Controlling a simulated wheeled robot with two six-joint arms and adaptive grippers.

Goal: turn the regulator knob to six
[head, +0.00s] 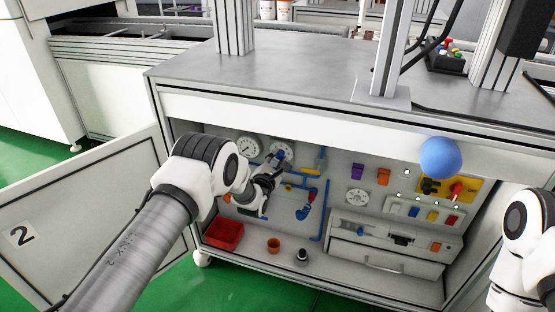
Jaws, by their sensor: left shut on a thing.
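My left gripper (268,183) reaches into the open cabinet, in front of the back panel and just below the right-hand gauge (281,151). It is shut on the regulator knob, which the fingers and wrist hide. The number the knob points to cannot be read. A second round gauge (248,147) sits to the left; both dials are too small to read. My right arm shows at the right edge, but its gripper is out of view.
Blue pipes (323,215) and a red-handled valve (311,197) lie right of the gripper. A red bin (223,235), an orange cup (273,245) and a small dark-and-white item stand on the cabinet floor. The open door (90,215) is at left. A blue ball (440,157) shows before a switch panel.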

